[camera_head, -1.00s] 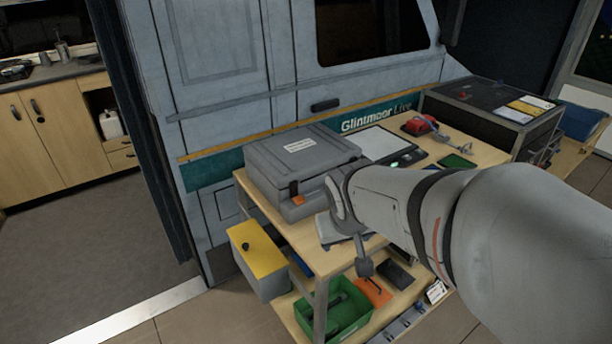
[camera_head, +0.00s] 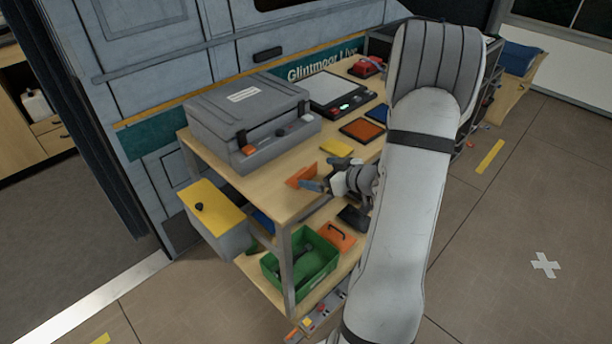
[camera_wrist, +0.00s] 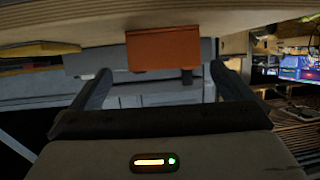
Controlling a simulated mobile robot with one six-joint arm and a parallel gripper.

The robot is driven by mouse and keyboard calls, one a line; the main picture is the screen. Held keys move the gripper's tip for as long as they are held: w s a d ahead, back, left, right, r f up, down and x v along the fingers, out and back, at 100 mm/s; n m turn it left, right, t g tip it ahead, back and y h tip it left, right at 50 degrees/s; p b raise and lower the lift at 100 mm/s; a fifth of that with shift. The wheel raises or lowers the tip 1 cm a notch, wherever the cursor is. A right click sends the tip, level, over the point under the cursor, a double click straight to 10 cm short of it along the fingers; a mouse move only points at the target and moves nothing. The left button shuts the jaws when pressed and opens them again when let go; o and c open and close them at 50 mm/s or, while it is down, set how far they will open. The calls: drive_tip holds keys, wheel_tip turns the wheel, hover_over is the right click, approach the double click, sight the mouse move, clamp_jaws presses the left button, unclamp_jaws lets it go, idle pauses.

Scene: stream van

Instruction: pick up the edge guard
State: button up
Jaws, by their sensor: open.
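An orange angled piece, which looks like the edge guard (camera_head: 300,175), sits at the front edge of the wooden cart top (camera_head: 262,190). In the wrist view the edge guard (camera_wrist: 163,50) shows as a plain orange block against the wooden edge, between and beyond my two fingers. My gripper (camera_head: 322,175) is open, just right of the guard in the head view. The wrist view shows my gripper (camera_wrist: 163,82) with its fingers spread wide and nothing between the tips. A finger partly overlaps the guard in the head view, and I cannot tell whether they touch.
A grey case (camera_head: 250,115) stands behind the guard. A yellow piece (camera_head: 337,147) and an orange-brown tray (camera_head: 362,130) lie on the top. A green bin (camera_head: 300,268) sits on the lower shelf. A yellow-lidded box (camera_head: 215,220) hangs at the left end.

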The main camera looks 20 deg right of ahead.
sight(309, 172)
drive_tip(key=x, duration=0.7)
drive_tip(key=shift+a+f+b, duration=0.15)
drive_tip(key=shift+a+b, duration=0.1)
drive_tip(key=shift+b, duration=0.05)
drive_tip(key=shift+c, duration=0.2)
drive_tip(key=c, duration=0.9)
drive_tip(key=shift+o, duration=0.2)
